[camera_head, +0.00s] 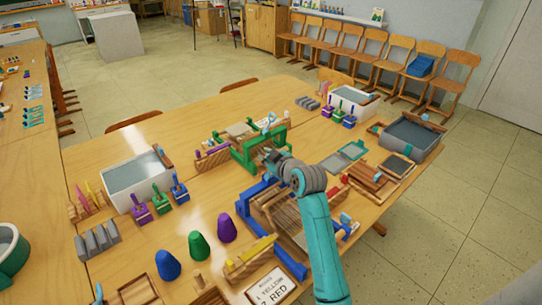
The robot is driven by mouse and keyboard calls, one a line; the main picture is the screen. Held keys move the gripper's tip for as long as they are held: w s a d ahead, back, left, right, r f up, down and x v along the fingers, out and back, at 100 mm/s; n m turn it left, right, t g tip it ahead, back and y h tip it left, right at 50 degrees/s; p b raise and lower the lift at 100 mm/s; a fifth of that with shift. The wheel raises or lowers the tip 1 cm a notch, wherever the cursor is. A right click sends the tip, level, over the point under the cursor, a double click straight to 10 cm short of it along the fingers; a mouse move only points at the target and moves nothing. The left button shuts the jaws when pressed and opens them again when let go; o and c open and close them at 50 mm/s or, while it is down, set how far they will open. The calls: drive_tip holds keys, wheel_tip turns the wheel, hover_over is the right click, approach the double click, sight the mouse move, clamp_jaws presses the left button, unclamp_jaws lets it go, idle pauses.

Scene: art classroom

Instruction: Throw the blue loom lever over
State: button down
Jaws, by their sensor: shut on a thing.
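The blue loom (246,204) stands on the table near the picture's middle, with a blue frame and wooden slats, partly hidden behind my teal arm. My gripper (271,157) is over the far left end of this loom, close to the green loom (246,158). It is shut on what I take to be the blue loom's lever. The lever and the fingertips are hidden or too small to make out, so the lever's angle cannot be told.
A white bin (137,176) and blue, green and purple cones (197,246) stand to the left. A grey tray (411,137) and a wooden tray (371,180) lie to the right. A lettered card (274,286) lies in front. Chairs line the back wall.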

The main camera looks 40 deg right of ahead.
drive_tip(key=shift+s+a+f+n+t+h, duration=0.15)
drive_tip(key=shift+a+n+t+h, duration=0.2)
drive_tip(key=shift+a+n+h, duration=0.65)
drive_tip(key=shift+a+f+n+t+h, duration=0.15)
drive_tip(key=shift+a+n+t+h, duration=0.3)
drive_tip(key=shift+a+n, duration=1)
drive_tip(key=shift+d+n, duration=0.2)
drive_tip(key=shift+n, duration=0.05)
drive_tip(key=c, duration=1.2)
unclamp_jaws()
drive_tip(key=v, duration=1.2)
